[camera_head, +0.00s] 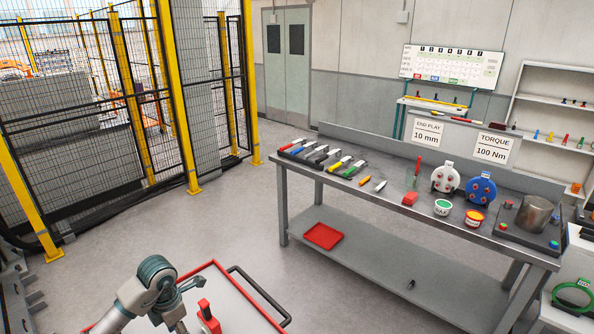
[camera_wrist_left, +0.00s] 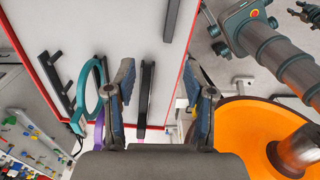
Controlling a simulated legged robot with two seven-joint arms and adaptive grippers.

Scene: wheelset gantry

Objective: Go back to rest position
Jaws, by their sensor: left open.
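My left gripper (camera_wrist_left: 162,105) is open in the left wrist view, its two fingers spread apart with nothing held between them. Behind the fingers lies a pale red-edged surface (camera_wrist_left: 120,20) with a teal ring (camera_wrist_left: 86,92), a purple ring (camera_wrist_left: 99,128) and a dark bar (camera_wrist_left: 147,92). The rings and bar appear apart from the fingers, though depth is hard to judge. In the head view a grey-green arm of mine (camera_head: 155,275) bends over a red-edged cart at the bottom left. My right gripper cannot be made out.
The red-edged cart (camera_head: 240,300) has a black handle and a red object (camera_head: 207,318). A long workbench (camera_head: 340,185) with tools and pots stands to the right. Yellow-posted fencing (camera_head: 165,90) stands left. Open floor (camera_head: 225,215) lies between. An orange round part (camera_wrist_left: 245,125) is at the wrist view's right.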

